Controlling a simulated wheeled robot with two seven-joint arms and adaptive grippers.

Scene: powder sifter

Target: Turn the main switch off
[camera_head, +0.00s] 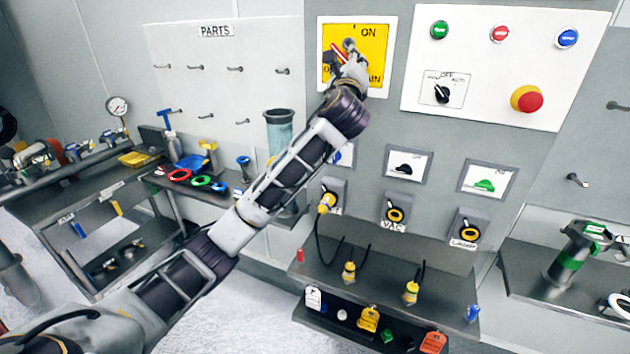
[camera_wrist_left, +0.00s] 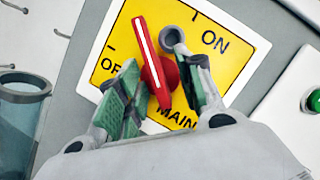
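The main switch has a red handle (camera_wrist_left: 143,45) with a white stripe, on a yellow plate (camera_wrist_left: 232,62) in a white frame. The plate also shows in the head view (camera_head: 378,48), marked ON at upper right and OFF at left. The handle points up and left, between the ON and OFF marks. My left gripper (camera_wrist_left: 153,62) is at the switch, its fingers apart on either side of the handle. Whether a finger touches the handle is unclear. In the head view my left gripper (camera_head: 345,58) covers part of the plate. My right gripper is not in view.
Right of the switch is a white panel (camera_head: 480,75) with green, red and blue buttons, a small selector (camera_head: 442,93) and a red emergency knob (camera_head: 527,98). Sockets and plugs sit below, above a grey shelf (camera_head: 385,280). A clear cylinder (camera_head: 281,135) stands left of my arm.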

